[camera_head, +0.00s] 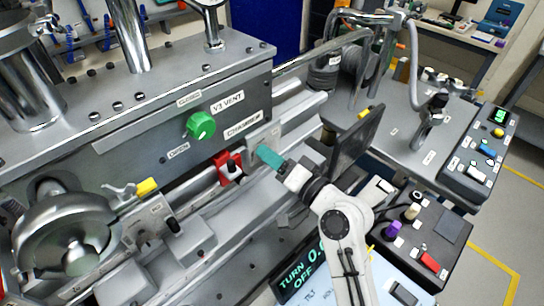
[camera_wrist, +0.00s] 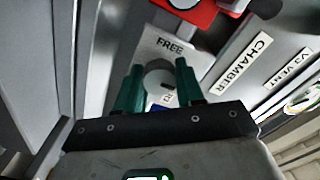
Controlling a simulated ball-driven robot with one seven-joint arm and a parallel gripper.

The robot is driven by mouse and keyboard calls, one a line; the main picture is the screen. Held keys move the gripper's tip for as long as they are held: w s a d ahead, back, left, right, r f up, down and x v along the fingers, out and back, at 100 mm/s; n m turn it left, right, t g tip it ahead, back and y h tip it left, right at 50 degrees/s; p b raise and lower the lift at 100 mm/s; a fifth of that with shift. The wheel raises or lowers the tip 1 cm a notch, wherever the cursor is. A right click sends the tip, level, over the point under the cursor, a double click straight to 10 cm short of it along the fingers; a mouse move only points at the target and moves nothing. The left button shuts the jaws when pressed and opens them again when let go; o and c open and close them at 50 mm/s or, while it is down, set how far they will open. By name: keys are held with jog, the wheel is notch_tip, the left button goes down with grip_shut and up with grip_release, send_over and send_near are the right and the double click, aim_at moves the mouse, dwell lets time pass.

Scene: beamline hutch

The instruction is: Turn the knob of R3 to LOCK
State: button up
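My gripper (camera_head: 270,157) reaches to a pale plate on the front of the bench, right of the green V3 VENT knob (camera_head: 201,126). In the wrist view its two teal fingers (camera_wrist: 158,82) stand apart on either side of a round grey knob (camera_wrist: 157,76). The frames do not show whether they press on it. The plate (camera_wrist: 160,49) reads FREE above the knob. A blue label (camera_wrist: 160,107) shows between the fingers, partly hidden and unreadable. No LOCK mark or clear R3 label is visible, and the knob's pointer is hidden.
A red clamp-like part (camera_head: 229,168) sits just left of the gripper; its red body also shows in the wrist view (camera_wrist: 190,10). A dark upright panel (camera_head: 355,142) stands close on the right. Steel rails run below the plate. A CHAMBER label (camera_wrist: 245,63) lies beside it.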

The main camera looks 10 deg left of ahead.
jog(key=o, duration=0.4)
jog(key=shift+d, duration=0.1)
jog(key=b+v, duration=0.2)
jog(key=v, duration=0.8)
jog(key=shift+s+d, duration=0.25)
